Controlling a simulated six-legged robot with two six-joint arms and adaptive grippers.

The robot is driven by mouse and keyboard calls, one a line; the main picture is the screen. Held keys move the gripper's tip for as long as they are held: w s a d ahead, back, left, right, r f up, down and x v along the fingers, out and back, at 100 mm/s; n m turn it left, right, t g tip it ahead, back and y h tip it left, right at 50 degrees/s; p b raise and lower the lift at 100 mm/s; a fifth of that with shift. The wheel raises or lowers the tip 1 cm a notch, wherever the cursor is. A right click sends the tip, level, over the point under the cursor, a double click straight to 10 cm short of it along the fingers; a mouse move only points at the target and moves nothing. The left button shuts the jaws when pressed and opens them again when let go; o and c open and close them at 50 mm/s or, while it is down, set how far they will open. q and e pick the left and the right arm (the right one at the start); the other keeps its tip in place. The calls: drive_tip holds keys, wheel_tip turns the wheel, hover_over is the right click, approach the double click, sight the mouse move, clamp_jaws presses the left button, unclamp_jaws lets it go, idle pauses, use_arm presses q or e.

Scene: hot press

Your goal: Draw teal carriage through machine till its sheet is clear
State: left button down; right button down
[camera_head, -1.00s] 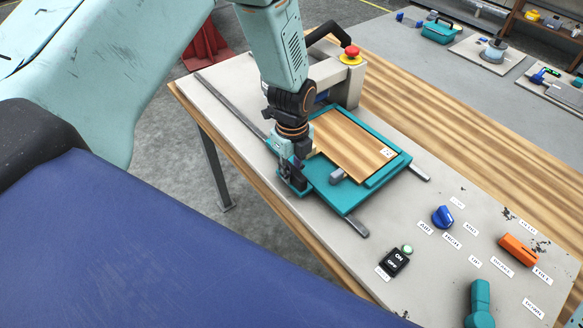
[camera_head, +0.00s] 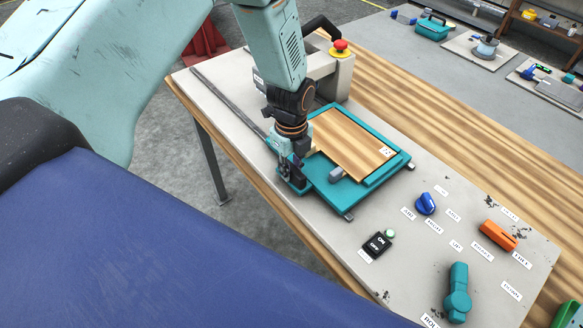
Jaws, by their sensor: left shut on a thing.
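The teal carriage (camera_head: 337,196) lies flat on the rails, close to their near ends. It bears a wood-grained sheet (camera_head: 352,143) with a small white marked tag at its right corner. The grey machine (camera_head: 338,82), a gantry with a red stop button, stands behind the carriage. A strip of teal rim shows between the sheet and the machine; the sheet's far left part is hidden by my arm. My left gripper (camera_head: 290,178) points down at the carriage's left edge and is shut on it there; my arm partly covers the grip. My right gripper is out of view.
A control panel in front holds a black on/off switch (camera_head: 378,244), a blue knob (camera_head: 426,203), an orange handle (camera_head: 498,235) and a teal lever (camera_head: 457,293). A bare rail (camera_head: 222,96) runs back at left. Wooden tabletop (camera_head: 430,125) is clear at right.

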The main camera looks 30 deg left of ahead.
use_arm(q)
drive_tip(key=shift+s+d+f, duration=0.1)
drive_tip(key=shift+s, duration=0.05)
drive_tip(key=c, duration=1.5)
unclamp_jaws()
drive_tip(key=shift+c, duration=0.2)
drive_tip(key=o, duration=0.3)
drive_tip(key=shift+d, duration=0.4)
drive_tip(key=shift+o, duration=0.2)
drive_tip(key=shift+a, duration=0.35)
drive_tip(key=shift+r, duration=0.35)
wheel_tip(320, 180, up, 12)
drive_tip(key=shift+d+f, duration=0.2)
drive_tip(key=shift+f, duration=0.05)
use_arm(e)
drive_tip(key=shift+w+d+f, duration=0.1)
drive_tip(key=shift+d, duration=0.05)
use_arm(q)
drive_tip(key=shift+a, duration=0.2)
drive_tip(key=shift+d, duration=0.1)
